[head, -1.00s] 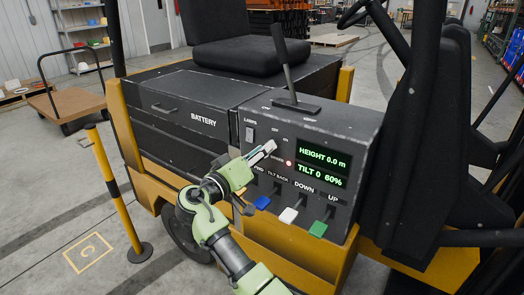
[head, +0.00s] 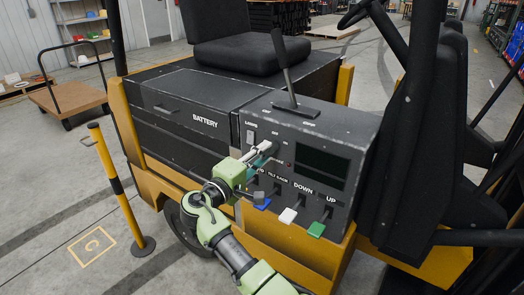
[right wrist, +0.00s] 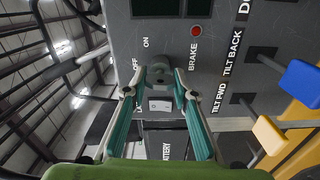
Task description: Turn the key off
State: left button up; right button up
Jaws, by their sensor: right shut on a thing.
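The key switch (right wrist: 160,72) is a round grey-black part on the truck's dark control panel (head: 345,130), with OFF and ON printed beside it. My right gripper (right wrist: 160,80) is shut on the key at this switch. In the head view the fingertips of my right gripper (head: 264,150) reach the panel below the OFF and ON labels. The fingers hide most of the key, and I cannot read its exact angle. The display (head: 320,165) is dark and blank. My left gripper is not in view.
The brake lamp (right wrist: 196,30) sits near the switch. A tall lever (head: 283,65) rises above the panel. A yellow-black post (head: 118,190) stands left.

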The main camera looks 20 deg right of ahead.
jog(key=shift+r+n, duration=0.1)
jog(key=shift+n, duration=0.5)
jog(key=o, duration=1.1)
jog(key=shift+d, duration=0.1)
jog(key=shift+c, duration=0.2)
jog(key=shift+o, duration=0.3)
jog(key=shift+w, duration=0.1)
